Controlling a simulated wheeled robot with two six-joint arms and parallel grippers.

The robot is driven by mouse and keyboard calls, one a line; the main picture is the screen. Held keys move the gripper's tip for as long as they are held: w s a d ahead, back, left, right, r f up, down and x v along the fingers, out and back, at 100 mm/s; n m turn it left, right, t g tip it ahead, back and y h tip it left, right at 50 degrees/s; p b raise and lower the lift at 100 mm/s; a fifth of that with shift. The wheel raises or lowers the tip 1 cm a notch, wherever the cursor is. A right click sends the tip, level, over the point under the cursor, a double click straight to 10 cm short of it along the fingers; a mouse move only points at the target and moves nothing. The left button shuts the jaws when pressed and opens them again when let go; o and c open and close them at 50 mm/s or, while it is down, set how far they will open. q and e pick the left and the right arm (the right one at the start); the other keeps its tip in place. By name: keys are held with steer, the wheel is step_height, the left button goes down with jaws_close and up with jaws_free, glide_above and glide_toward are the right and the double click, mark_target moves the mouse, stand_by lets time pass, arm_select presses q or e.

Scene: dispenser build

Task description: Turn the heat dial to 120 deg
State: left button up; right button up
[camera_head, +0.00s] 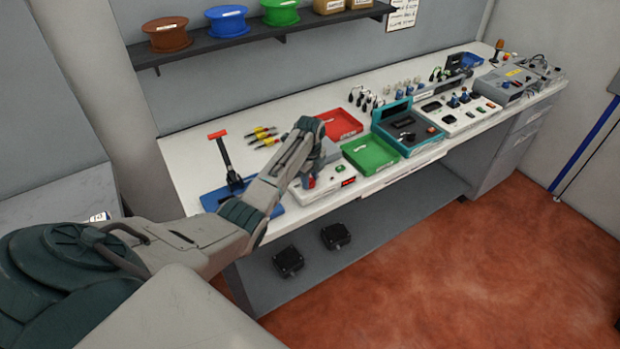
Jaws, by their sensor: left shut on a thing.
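My left arm reaches in from the left over the workbench. The gripper is shut on what seems to be the heat dial on this box. The dial itself is hidden by the fingers, so its angle cannot be read. The display digits are too small to read. My right gripper is not in view.
A blue-based press with a red handle (218,135) stands left of the gripper. A green tray (370,155), a red tray (341,124) and a teal-edged device (408,134) stand to the right. Yellow-handled tools (263,133) lie behind. A shelf (205,46) with spools hangs above.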

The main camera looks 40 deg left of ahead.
arm_select(q)
steer(key=shift+r+m, duration=0.1)
steer(key=shift+m, duration=0.5)
steer(key=o, duration=1)
steer(key=shift+c, duration=0.2)
step_height(320, 180, up, 9)
steer(key=b, duration=0.3)
steer(key=shift+r+b, duration=0.2)
steer(key=shift+b, duration=0.2)
steer(key=shift+r, duration=0.7)
